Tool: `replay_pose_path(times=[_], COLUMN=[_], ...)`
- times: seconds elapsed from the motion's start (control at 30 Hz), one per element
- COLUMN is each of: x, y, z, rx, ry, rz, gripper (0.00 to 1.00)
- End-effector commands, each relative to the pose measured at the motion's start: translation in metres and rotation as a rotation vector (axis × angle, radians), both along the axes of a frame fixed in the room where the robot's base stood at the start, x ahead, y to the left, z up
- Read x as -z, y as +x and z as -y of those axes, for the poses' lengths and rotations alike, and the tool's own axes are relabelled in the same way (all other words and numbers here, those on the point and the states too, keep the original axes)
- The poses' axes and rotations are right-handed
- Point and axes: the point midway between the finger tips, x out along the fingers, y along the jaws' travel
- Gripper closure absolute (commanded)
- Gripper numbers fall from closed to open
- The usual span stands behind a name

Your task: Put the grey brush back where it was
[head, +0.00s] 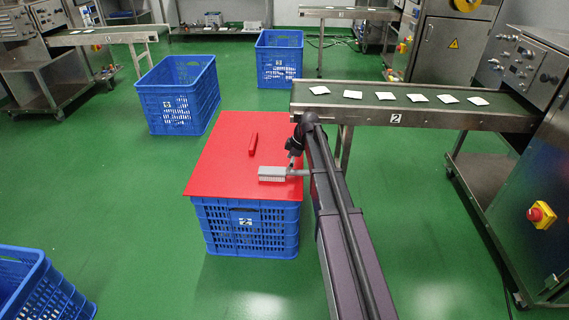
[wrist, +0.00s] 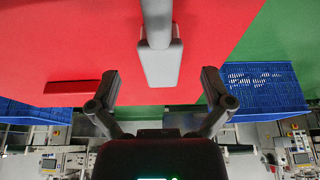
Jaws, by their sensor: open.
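The grey brush (head: 273,174) lies at the front right of the red board (head: 215,165), its handle pointing right towards the board's edge. In the wrist view the brush (wrist: 160,65) shows at the top middle, beyond and between my fingers. My gripper (wrist: 161,78) is open with its two fingers wide apart and nothing between them in its grip. In the head view my gripper (head: 296,155) is small and dark, just above the brush's handle end; the exact gap is hard to tell.
A red bar (head: 252,143) lies on the board, which covers a blue crate (head: 245,230). Conveyor 2 (head: 420,117) with several white teabags runs close behind on the right. Other blue crates (head: 178,95) stand on the green floor, with free room to the left.

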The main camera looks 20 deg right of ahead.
Motion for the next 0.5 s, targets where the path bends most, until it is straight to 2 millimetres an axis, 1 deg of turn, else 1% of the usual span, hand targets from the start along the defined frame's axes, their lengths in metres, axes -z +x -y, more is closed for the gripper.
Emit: replay_pose_path(times=[0.03, 0.5], x=[-0.009, -0.046], y=[-0.001, -0.005], z=[0.002, 0.016], rx=[0.000, 0.000], ry=[0.000, 0.000], rz=[0.000, 0.000], gripper=[0.00, 0.00])
